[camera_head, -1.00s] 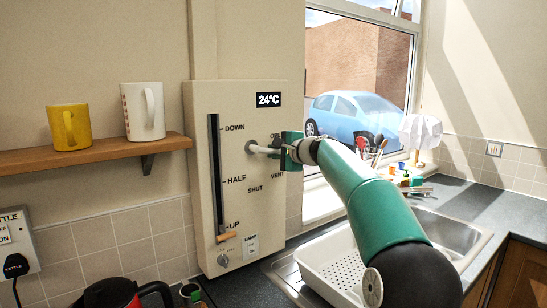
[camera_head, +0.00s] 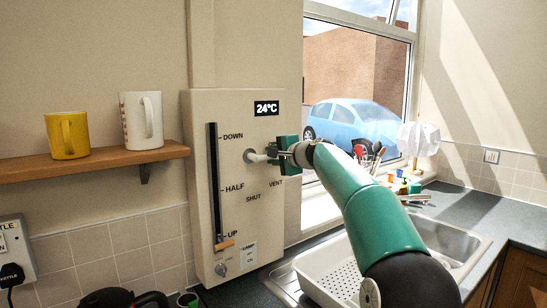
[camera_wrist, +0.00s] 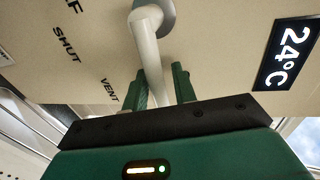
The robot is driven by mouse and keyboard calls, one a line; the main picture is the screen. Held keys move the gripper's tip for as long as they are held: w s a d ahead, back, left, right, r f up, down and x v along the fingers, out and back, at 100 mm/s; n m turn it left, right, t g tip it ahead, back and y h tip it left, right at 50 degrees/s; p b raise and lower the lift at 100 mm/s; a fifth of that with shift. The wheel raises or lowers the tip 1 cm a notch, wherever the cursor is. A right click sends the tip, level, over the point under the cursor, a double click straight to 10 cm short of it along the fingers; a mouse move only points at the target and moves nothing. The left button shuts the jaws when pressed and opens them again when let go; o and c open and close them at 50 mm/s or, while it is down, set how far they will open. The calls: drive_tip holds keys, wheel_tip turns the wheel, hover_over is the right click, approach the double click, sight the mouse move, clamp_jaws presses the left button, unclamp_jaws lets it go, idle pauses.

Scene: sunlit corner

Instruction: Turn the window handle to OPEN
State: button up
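The window handle (camera_head: 262,157) is a pale lever on the beige wall panel (camera_head: 232,103), pointing right from its pivot, above the VENT and SHUT labels. The OPEN label is hidden behind my gripper. My gripper (camera_head: 280,151) is at the handle's outer end. In the wrist view the handle (camera_wrist: 148,50) runs down between the two green fingers of my gripper (camera_wrist: 161,88). It lies close to the finger on the VENT side, with a gap to the other finger. The handle's tip is hidden by the gripper body.
The panel also has a slider (camera_head: 223,245) at UP and a 24°C display (camera_head: 266,108). A shelf (camera_head: 95,162) with a yellow mug (camera_head: 68,136) and a white mug (camera_head: 141,121) is at left. A sink (camera_head: 448,237) and white rack (camera_head: 330,272) lie below my arm.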

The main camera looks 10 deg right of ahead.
drive_tip(key=shift+o, duration=0.3)
drive_tip(key=shift+f, duration=0.1)
drive_tip(key=v, duration=1.3)
drive_tip(key=shift+s, duration=0.35)
